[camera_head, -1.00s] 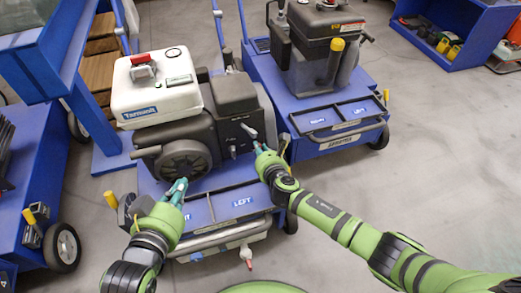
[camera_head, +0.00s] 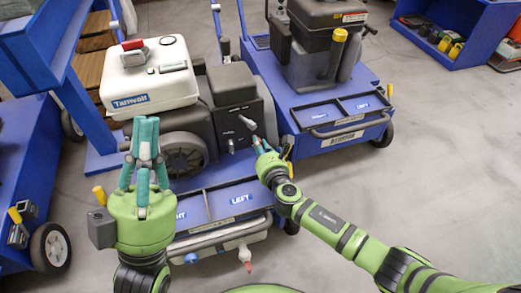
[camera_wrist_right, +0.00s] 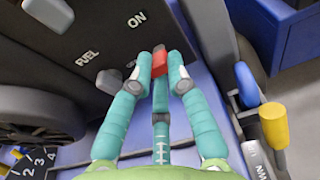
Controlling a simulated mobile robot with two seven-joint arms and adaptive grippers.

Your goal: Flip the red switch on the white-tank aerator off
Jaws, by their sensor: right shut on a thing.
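The white-tank aerator (camera_head: 150,85) stands left of centre in the head view, with a dark engine beside its tank. My right gripper (camera_head: 258,143) is at the engine's right front side. In the right wrist view, the fingers of my right gripper (camera_wrist_right: 160,84) are closed around the red switch (camera_wrist_right: 160,61), beside the "ON" marking. The fingertips partly hide the switch. My left gripper (camera_head: 147,124) is raised in front of the white tank, fingers pointing up, touching nothing visible. Its finger gap is unclear.
A second, dark-tank machine (camera_head: 325,35) stands close on the right. A grey lever (camera_wrist_right: 108,81) lies near the "FUEL" marking. A blue cart (camera_head: 25,180) stands at left and a blue shelf (camera_head: 455,35) at far right. The floor at right is clear.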

